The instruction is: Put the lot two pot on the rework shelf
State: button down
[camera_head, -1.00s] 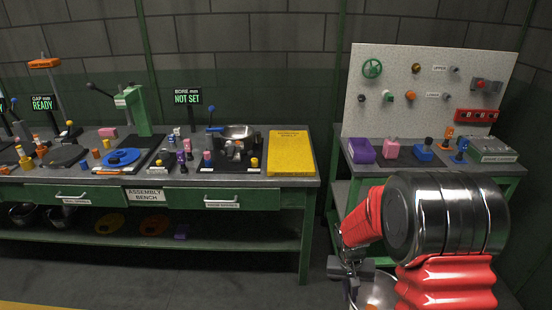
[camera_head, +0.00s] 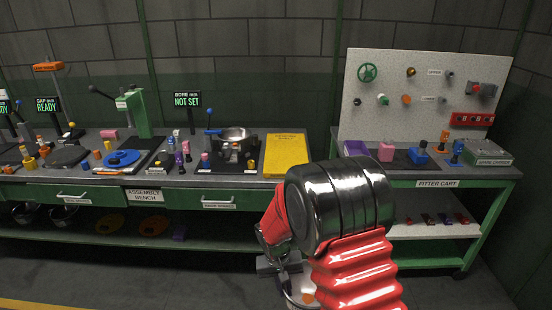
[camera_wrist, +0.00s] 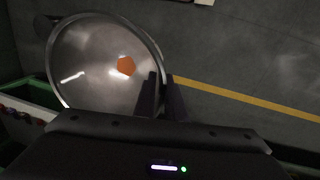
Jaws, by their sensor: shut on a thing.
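My gripper (camera_wrist: 161,98) is shut on the rim of a round metal pot (camera_wrist: 85,62) with an orange patch inside its bottom. The pot hangs over the floor, and its other side is hidden. In the head view the pot (camera_head: 296,290) shows only partly, below my arm at the bottom edge. Its lot mark cannot be read.
The assembly bench (camera_head: 150,194) carries small coloured figures, a green press (camera_head: 131,108) and a blue disc. Dark pots stand on its lower shelf. The fitter cart (camera_head: 435,183) stands at the right under a pegboard. Floor is clear in front.

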aim_at(290, 161)
jog(key=u, duration=0.4)
jog(key=k, duration=0.6)
jog(key=u, duration=0.35)
jog(key=i, duration=1.7)
jog(key=z, duration=0.4)
